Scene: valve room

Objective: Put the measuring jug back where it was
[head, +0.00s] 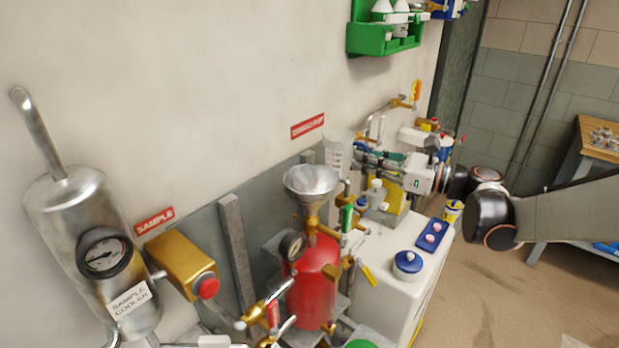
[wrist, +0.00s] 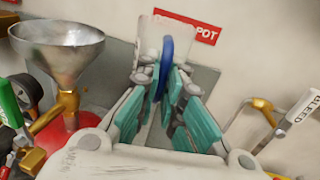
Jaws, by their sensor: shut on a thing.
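The measuring jug (head: 337,148) is a clear, whitish vessel held up near the wall, just behind and right of the steel funnel in the head view. In the wrist view the jug (wrist: 180,35) stands beyond my fingers, and its blue handle (wrist: 166,62) lies between them. My gripper (head: 370,157) has teal finger pads and is shut on the handle; the fingers also show in the wrist view (wrist: 166,92). The jug looks roughly upright. The space below it is partly hidden by the funnel and my gripper, so I cannot tell if its base touches anything.
The funnel (head: 311,180) sits over a red pot (head: 315,285). A white cabinet top (head: 385,270) carries a blue-lidded container (head: 407,262) and a blue tray (head: 432,233). Valves and pipes crowd the wall. A green rack (head: 385,38) hangs above. A steel sample cooler (head: 90,240) is left.

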